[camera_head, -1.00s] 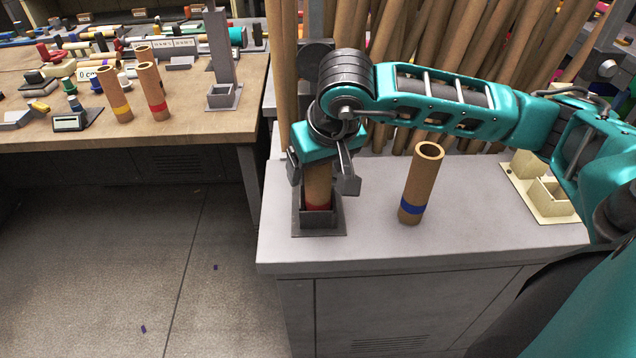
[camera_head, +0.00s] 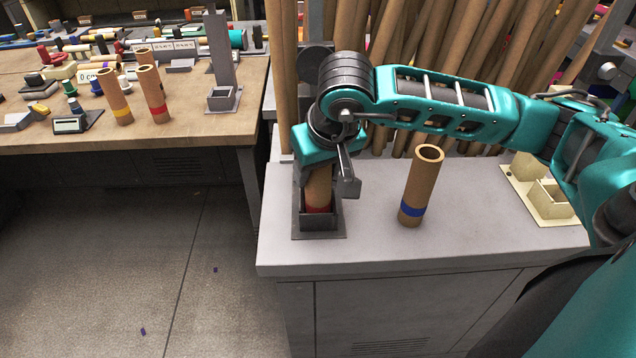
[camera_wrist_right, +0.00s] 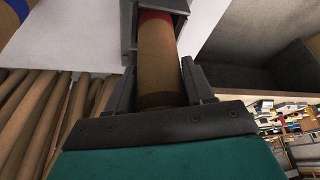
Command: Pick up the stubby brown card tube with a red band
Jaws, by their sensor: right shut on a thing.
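The brown card tube with a red band (camera_head: 318,188) stands upright in a grey square holder (camera_head: 319,222) on the light grey cabinet top. Its red band is low, at the holder's rim. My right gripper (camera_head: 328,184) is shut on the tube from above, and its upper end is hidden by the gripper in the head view. In the right wrist view the tube (camera_wrist_right: 160,60) runs between the two fingers, its red end inside the holder (camera_wrist_right: 128,25). My left gripper is not in view.
A taller tube with a blue band (camera_head: 422,185) stands free to the right. A cream holder (camera_head: 545,192) is farther right. Long brown tubes (camera_head: 450,60) lean behind. Several banded tubes (camera_head: 152,92) stand on the wooden table at left. The cabinet's front edge is clear.

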